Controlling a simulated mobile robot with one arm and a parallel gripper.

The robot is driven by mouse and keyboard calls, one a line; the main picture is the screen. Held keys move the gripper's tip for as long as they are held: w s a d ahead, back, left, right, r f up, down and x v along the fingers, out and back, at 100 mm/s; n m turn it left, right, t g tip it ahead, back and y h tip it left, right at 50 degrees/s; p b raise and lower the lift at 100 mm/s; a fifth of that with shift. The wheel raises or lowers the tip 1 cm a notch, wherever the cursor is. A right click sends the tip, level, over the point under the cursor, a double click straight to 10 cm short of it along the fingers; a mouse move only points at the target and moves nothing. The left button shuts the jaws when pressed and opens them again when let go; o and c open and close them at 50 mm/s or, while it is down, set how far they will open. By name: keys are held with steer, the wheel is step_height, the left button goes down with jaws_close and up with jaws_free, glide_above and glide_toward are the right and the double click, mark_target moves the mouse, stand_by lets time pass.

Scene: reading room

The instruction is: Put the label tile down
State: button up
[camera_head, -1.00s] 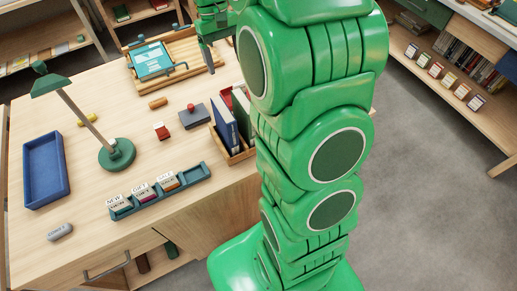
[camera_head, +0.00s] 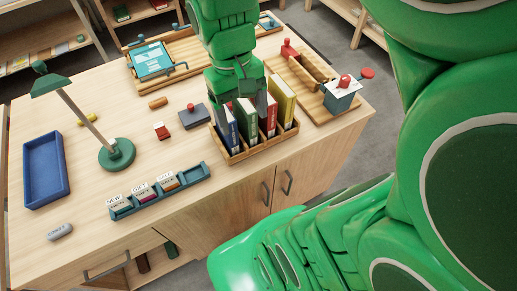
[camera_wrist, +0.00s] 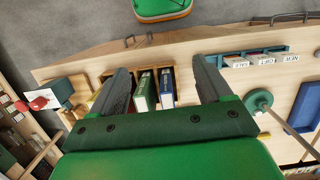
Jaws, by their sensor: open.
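Three label tiles stand upright in a dark teal rack (camera_head: 196,174) near the table's front edge: NEW (camera_head: 117,200), GIFT (camera_head: 142,191) and SALE (camera_head: 167,181). The rack's right end is empty. The rack also shows in the wrist view (camera_wrist: 258,52), with its tiles at upper right. My gripper (camera_head: 243,103) is above the wooden book crate, away from the rack. In the wrist view the two dark fingers of my gripper (camera_wrist: 160,68) are spread wide with nothing between their tips; books show beyond them. No tile is held.
The wooden crate (camera_head: 237,157) holds several upright books.

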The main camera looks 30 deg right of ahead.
steer(key=s+a+f, duration=0.1)
steer(key=s, duration=0.7)
steer(key=shift+s+f, duration=0.3)
stand_by(0.5)
